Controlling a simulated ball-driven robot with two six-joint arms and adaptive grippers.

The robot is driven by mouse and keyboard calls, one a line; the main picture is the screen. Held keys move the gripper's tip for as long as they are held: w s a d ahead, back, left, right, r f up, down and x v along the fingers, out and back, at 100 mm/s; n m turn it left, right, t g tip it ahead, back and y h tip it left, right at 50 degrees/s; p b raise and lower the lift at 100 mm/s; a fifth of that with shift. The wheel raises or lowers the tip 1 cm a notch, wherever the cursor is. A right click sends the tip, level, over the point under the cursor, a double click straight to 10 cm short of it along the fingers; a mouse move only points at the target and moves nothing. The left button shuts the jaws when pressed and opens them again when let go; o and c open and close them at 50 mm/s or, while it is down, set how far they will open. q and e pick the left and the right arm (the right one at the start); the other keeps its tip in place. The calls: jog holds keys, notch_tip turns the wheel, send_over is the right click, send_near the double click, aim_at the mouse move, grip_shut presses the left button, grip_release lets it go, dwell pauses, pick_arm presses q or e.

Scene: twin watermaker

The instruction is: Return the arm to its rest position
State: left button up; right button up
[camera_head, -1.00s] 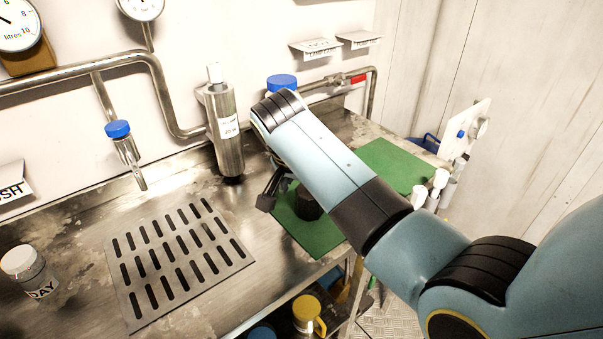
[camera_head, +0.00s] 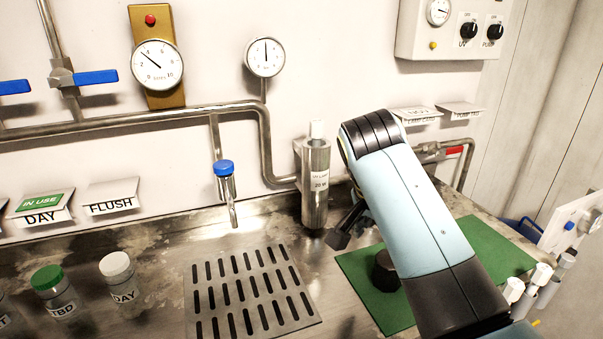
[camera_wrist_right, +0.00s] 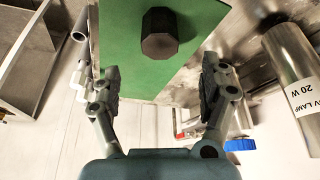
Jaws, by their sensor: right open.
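My right arm comes in from the lower right in the head view and reaches over the green mat (camera_head: 470,240). My right gripper (camera_head: 350,222) is mostly hidden behind the arm's wrist; one dark finger shows near the steel UV lamp cylinder (camera_head: 315,185). In the right wrist view the right gripper (camera_wrist_right: 152,80) has its two fingers wide apart, with nothing between them. A dark, many-sided knob-like piece (camera_head: 385,270) stands on the mat and also shows beyond the fingers in the right wrist view (camera_wrist_right: 160,35). My left gripper is not in view.
A slotted drain plate (camera_head: 250,295) is set in the steel counter. Jars with a green lid (camera_head: 47,277) and a white lid (camera_head: 115,264) stand at left. A blue-topped tap (camera_head: 224,170), pipes and gauges line the wall. White-capped tubes (camera_head: 540,275) stand at right.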

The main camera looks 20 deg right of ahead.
jog(key=s+n+t+y, duration=0.25)
jog(key=s+n, duration=1.05)
jog(key=s, duration=1.1)
jog(key=s+d+f+g+b, duration=0.15)
jog(key=f+b, duration=0.25)
jog(key=f, duration=1.3)
jog(key=d+f+g+b, duration=0.15)
jog(key=f+b, duration=0.25)
jog(key=f, duration=1.3)
jog(key=s+f+b, duration=0.4)
jog(key=s+f, duration=0.5)
jog(key=f, duration=0.3)
jog(key=s+d+f+b, duration=0.1)
jog(key=s+f+b, duration=0.2)
jog(key=s+f, duration=0.7)
notch_tip(320, 180, down, 3)
jog(key=shift+s+r+y+b, duration=0.1)
jog(key=shift+s+y+b, duration=0.1)
jog(key=shift+y+b, duration=0.15)
